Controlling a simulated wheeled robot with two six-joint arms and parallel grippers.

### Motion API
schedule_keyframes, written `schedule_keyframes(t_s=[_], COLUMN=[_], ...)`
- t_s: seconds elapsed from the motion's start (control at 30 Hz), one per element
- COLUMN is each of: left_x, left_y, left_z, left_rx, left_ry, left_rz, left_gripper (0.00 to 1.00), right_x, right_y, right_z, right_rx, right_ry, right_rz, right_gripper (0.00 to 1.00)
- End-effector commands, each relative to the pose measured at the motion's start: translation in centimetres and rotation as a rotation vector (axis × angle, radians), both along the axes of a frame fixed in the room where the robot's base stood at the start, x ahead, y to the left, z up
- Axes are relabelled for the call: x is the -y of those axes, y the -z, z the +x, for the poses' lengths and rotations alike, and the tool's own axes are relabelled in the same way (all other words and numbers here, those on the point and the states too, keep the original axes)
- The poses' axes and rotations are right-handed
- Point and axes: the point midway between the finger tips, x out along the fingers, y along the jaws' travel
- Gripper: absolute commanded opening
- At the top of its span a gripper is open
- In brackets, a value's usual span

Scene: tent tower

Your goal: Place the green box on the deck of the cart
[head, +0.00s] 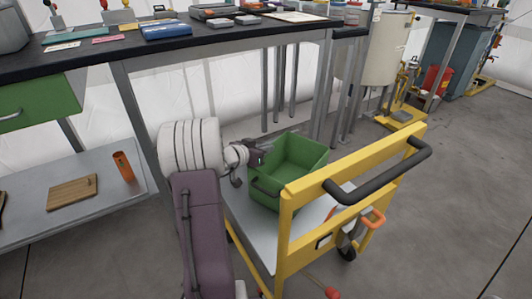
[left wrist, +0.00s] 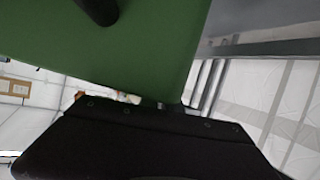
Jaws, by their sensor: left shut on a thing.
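The green box (head: 300,155) is an open-topped bin with a dark handle on its near side. It is over the grey deck (head: 250,228) of the yellow cart (head: 284,240), upright. I cannot tell whether its bottom touches the deck. My left gripper (head: 259,153) is at the box's far left rim and is shut on it. In the left wrist view the green box (left wrist: 130,50) fills the top, close above my dark gripper body; the fingertips are hidden there. My right gripper is not in view.
A black-topped workbench (head: 230,38) with small items stands behind the cart. The cart's push handle (head: 385,175) rises at the near right. Floor at right is clear.

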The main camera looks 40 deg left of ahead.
Motion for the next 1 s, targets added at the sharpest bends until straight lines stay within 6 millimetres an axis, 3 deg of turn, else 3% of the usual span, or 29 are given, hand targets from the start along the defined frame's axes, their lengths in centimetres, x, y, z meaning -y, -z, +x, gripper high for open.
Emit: schedule_keyframes(t_s=[0.33,0.4,0.43,0.8,1.0], left_x=[0.0,0.0,0.0,0.0,-0.2], left_y=[0.0,0.0,0.0,-0.4,-1.9], left_z=[0.1,0.0,0.0,-0.1,-3.5], left_rx=[0.005,-0.001,-0.001,-0.001,-0.001], left_ry=[0.0,0.0,0.0,0.0,-0.005], left_rz=[0.0,0.0,0.0,0.0,0.0], left_gripper=[0.0,0.26,0.29,0.29,0.29], right_x=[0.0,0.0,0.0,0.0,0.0], right_y=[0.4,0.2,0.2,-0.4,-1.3], right_z=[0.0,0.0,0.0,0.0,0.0], right_rx=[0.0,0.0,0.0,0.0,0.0], right_ry=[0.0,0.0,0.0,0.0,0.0], right_rz=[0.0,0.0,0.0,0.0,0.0], right_gripper=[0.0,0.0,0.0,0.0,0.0])
